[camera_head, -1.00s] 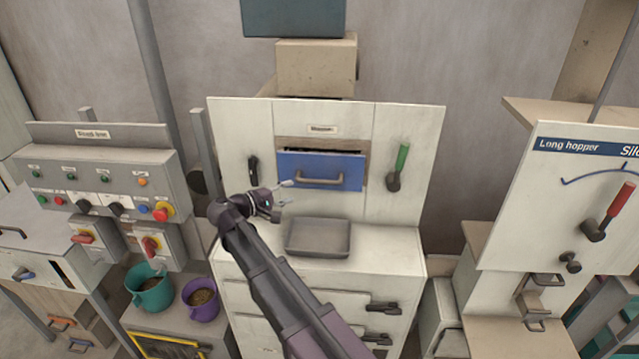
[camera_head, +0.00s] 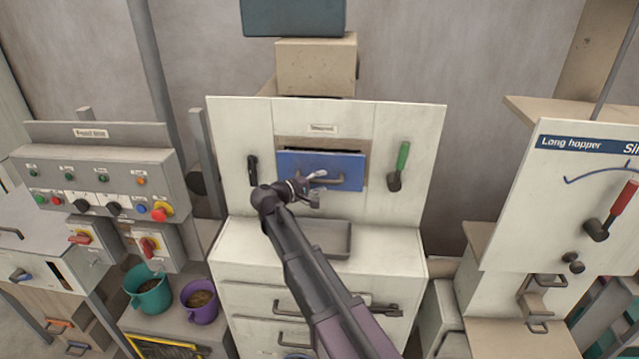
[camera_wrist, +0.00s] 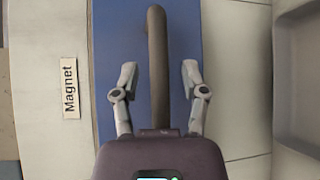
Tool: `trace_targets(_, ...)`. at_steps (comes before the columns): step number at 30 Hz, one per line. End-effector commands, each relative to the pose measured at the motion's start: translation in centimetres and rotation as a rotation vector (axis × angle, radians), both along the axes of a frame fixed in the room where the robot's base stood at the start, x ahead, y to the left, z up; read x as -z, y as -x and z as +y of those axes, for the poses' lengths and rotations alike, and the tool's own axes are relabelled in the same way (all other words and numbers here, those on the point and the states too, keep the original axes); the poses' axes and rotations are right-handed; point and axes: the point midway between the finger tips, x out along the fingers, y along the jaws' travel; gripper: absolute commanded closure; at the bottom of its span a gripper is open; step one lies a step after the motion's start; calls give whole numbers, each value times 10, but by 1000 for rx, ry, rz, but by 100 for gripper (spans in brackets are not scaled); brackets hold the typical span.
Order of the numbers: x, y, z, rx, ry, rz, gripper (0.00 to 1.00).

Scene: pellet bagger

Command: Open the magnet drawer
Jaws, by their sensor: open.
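The magnet drawer has a blue front (camera_head: 352,164) set in the white panel, and it also shows in the wrist view (camera_wrist: 116,28). A dark gap shows above the front in the head view. Its bar handle (camera_wrist: 157,38) runs up the wrist picture, and part of it is hidden behind my gripper in the head view. My gripper (camera_head: 317,187) is open at the drawer front. In the wrist view its fingers (camera_wrist: 160,76) stand one on each side of the handle, with room on both sides. A "Magnet" label (camera_wrist: 70,88) is beside the drawer.
A grey tray (camera_head: 338,240) sits on the ledge below the drawer, partly behind my arm. A green-handled lever (camera_head: 402,160) is to the right, and a black handle (camera_head: 253,168) to the left. Teal (camera_head: 150,289) and purple (camera_head: 201,300) buckets stand lower left.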

Motion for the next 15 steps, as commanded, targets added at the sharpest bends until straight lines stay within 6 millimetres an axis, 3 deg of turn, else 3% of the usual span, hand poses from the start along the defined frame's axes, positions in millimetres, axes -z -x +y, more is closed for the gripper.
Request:
trace_targets(9,0,-1,-1,-1,0,0,43)
trace_targets(15,0,-1,-1,0,0,0,100)
